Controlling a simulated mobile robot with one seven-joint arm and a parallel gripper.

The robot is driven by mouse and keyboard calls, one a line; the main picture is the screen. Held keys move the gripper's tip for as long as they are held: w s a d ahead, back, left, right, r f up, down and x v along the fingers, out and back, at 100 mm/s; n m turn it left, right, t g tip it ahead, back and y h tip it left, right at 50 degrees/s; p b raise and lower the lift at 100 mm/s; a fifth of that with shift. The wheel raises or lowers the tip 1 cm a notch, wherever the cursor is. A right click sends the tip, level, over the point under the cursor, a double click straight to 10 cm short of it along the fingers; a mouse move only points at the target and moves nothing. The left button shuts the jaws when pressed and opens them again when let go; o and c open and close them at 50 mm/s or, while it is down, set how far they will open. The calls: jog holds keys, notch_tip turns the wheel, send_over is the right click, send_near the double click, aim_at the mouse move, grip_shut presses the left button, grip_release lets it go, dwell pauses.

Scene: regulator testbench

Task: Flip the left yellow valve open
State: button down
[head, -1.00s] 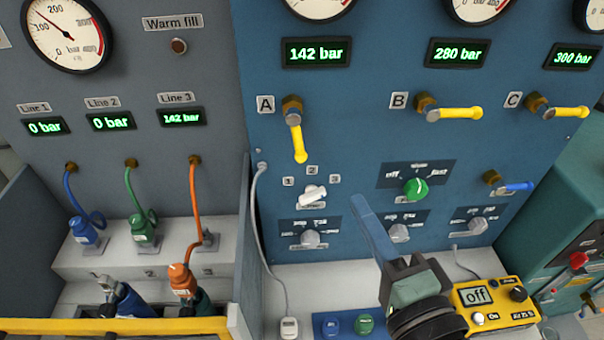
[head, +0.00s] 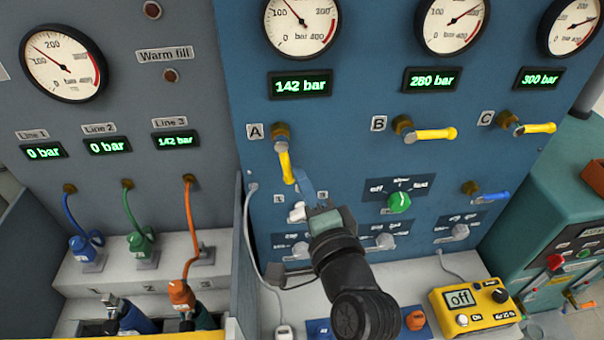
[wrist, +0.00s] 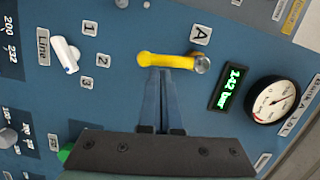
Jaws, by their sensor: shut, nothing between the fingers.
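The left yellow valve handle (head: 285,162), beside label A, hangs down from its brass fitting (head: 280,131) in the head view. The wrist view shows this yellow handle (wrist: 170,61) lying across the picture, with its pivot at the right. My gripper (head: 301,173) is shut and empty. Its blue fingertips are at the handle's right side in the head view. In the wrist view my fingertips (wrist: 160,74) meet the handle's lower edge, nearer its free end; I cannot tell whether they touch it.
Yellow valves B (head: 430,133) and C (head: 535,128) point right. A white selector knob (head: 297,212) sits just below valve A, close to my gripper. A green knob (head: 400,203) is to the right. The display above A (head: 300,85) reads 142 bar. A yellow meter (head: 472,306) stands on the bench.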

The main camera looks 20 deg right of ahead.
dwell(0.3)
jog(key=shift+w+a+f+m+t+p, duration=0.15)
jog(key=shift+a+m+p, duration=0.1)
jog(key=shift+a+m, duration=0.2)
jog(key=shift+w+a+r+m+t+p, duration=0.1)
jog(key=shift+w+a+m+t+p, duration=0.15)
jog(key=shift+m, duration=0.2)
jog(key=shift+a, duration=0.1)
